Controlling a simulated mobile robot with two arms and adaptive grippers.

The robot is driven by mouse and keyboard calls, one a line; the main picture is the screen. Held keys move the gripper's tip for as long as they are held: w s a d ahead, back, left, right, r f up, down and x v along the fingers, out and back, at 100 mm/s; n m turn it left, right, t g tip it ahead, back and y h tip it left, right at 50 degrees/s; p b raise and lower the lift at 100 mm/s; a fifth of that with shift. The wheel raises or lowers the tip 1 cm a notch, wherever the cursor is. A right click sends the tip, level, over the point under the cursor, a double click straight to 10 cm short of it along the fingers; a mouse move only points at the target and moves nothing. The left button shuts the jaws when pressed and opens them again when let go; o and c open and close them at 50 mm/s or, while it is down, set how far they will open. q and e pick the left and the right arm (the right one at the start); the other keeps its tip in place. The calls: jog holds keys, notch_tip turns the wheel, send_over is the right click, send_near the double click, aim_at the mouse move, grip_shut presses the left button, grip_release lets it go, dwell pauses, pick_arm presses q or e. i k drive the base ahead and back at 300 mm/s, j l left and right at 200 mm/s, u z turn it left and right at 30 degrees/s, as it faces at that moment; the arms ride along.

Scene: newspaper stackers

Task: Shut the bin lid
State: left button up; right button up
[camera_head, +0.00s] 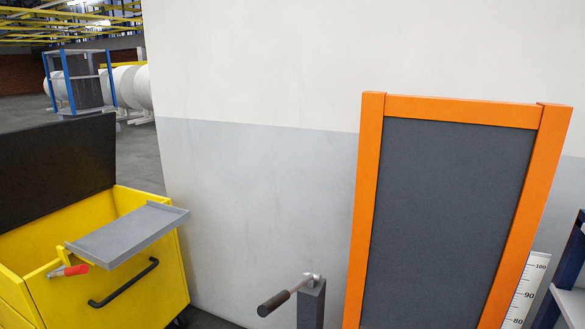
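A yellow bin (150,285) stands at the left of the head view, partly cut off by the left edge. Its black lid (60,165) is raised and stands up at the back, so the top of the bin is open. A grey tray-like shelf (130,235) is fixed at the bin's front edge and hides part of the opening. Neither of my grippers shows in this view.
An orange-framed dark panel (450,200) stands at the right. A white and grey wall (260,180) is behind. A ruler-like scale (527,290) and dark blue frame are at the far right.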

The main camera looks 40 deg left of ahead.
aim_at(46, 169)
jog(key=k+j, duration=0.15)
jog(key=j, duration=0.45)
jog(key=k+j+u, duration=0.1)
jog(key=j, duration=0.55)
jog(key=k+j, duration=0.2)
jog(key=j, duration=0.4)
jog(key=k+j, duration=0.1)
jog(key=j, duration=0.55)
jog(key=k+j+u, duration=0.1)
jog(key=j, duration=0.5)
jog(key=k+j, duration=0.15)
jog(key=j, duration=0.5)
jog(key=k+j+u, duration=0.1)
jog(key=j, duration=1.8)
jog(key=i+j+u, duration=0.15)
jog(key=j, duration=1.1)
jog(key=k+j+u, duration=0.3)
jog(key=j, duration=0.15)
